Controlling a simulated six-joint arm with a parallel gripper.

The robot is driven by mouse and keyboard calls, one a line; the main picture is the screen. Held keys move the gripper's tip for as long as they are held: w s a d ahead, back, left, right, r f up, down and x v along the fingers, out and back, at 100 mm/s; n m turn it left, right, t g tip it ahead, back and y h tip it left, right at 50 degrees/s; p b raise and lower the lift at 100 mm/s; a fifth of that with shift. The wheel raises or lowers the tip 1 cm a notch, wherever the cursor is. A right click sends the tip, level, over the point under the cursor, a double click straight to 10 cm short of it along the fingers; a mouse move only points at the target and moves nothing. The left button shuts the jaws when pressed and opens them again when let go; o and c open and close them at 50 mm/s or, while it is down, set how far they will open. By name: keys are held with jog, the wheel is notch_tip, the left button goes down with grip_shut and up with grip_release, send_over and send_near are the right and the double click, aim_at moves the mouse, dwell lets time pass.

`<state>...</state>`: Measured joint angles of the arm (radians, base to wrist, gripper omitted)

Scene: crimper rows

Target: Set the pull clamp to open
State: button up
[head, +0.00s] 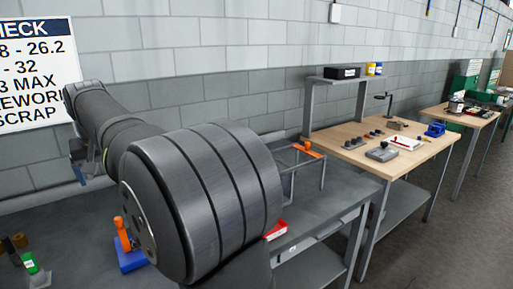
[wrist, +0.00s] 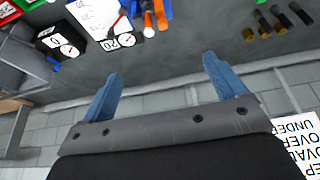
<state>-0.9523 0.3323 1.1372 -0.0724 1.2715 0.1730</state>
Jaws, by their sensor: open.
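A blue base with an upright orange handle (head: 124,236), which looks like the pull clamp, sits on the grey bench at lower left in the head view, partly hidden by my arm. In the wrist view, a blue and orange device (wrist: 154,14) at the top edge is probably the same clamp, cut off by the frame. Its handle setting cannot be told. My gripper (wrist: 162,66) has its two blue fingers wide apart with nothing between them. It is apart from the clamp. In the head view my gripper (head: 79,173) is small, near the wall at left.
The wrist view shows a black box with a dial (wrist: 60,41), a white sheet (wrist: 92,18) and several dark and brass cylinders (wrist: 280,20). A wire frame with an orange part (head: 307,150) stands on the bench's right side. A wooden table (head: 350,155) is beyond.

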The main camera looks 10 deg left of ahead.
jog(key=c, duration=0.9)
jog(key=m+g, duration=0.6)
jog(key=m, duration=1.4)
send_over(118, 217)
jog(key=w+d, duration=0.5)
notch_tip(118, 217, down, 5)
jog(key=x, duration=1.1)
jog(key=s+x, duration=0.1)
jog(key=x, duration=0.4)
jog(key=shift+a+f, duration=0.1)
jog(key=shift+a, duration=0.05)
grip_shut()
